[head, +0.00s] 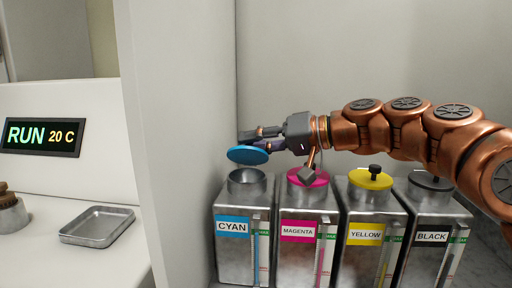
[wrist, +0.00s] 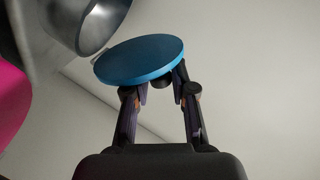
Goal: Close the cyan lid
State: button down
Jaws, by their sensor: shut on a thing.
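The cyan lid (head: 248,155) is a blue disc held in the air, slightly tilted, just above the open neck (head: 248,182) of the tank labelled CYAN (head: 233,226). My gripper (head: 259,138) comes in from the right and is shut on the lid's dark knob. In the wrist view, the two fingertips (wrist: 161,88) grip behind the blue lid (wrist: 140,59), and the knob is partly hidden. The metal neck (wrist: 100,22) shows at the upper left there, apart from the lid.
The magenta (head: 304,178), yellow (head: 370,180) and black (head: 431,183) lids sit on their tanks to the right, below my arm. A white partition (head: 180,130) stands close on the left. Beyond it are a metal tray (head: 97,226) and a RUN display (head: 41,136).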

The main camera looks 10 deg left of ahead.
jog(key=shift+s+f, duration=0.3)
jog(key=shift+f, duration=0.2)
jog(key=c, duration=1)
grip_release()
jog(key=shift+r, duration=0.15)
jog(key=shift+d+r, duration=0.1)
jog(key=shift+d+r, duration=0.1)
jog(key=shift+d, duration=0.1)
jog(key=v, duration=1.1)
jog(key=shift+d, duration=0.15)
